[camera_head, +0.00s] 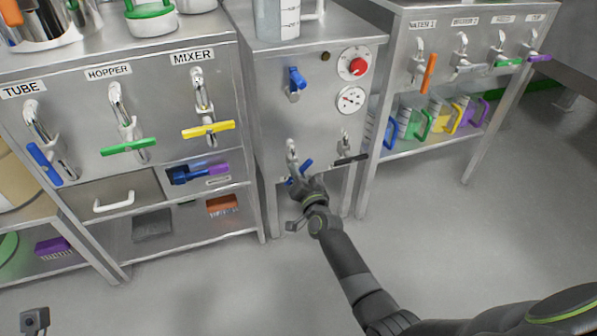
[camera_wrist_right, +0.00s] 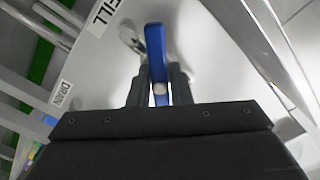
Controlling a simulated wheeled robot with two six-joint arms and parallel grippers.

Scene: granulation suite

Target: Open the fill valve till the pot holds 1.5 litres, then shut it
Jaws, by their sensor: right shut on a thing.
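The blue handle of the fill valve (camera_head: 307,164) is low on the front of the middle steel cabinet. My right gripper (camera_head: 298,182) is at this handle. The wrist view shows the blue handle (camera_wrist_right: 156,50) between the two fingers (camera_wrist_right: 160,90), which are shut on it, beside a FILL label (camera_wrist_right: 103,15). In the head view the handle is tilted and partly hidden by the gripper. A clear vessel with graduation marks (camera_head: 278,20) stands on the cabinet, cut off by the top edge; its level is not readable. My left gripper (camera_head: 35,320) is at the bottom left, away from everything.
A valve with a black handle (camera_head: 350,160) is just right of my right gripper. Above are a blue-handled valve (camera_head: 295,78), a red knob (camera_head: 357,67) and a dial gauge (camera_head: 351,98). Valve benches flank the cabinet. The floor (camera_head: 220,290) in front is clear.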

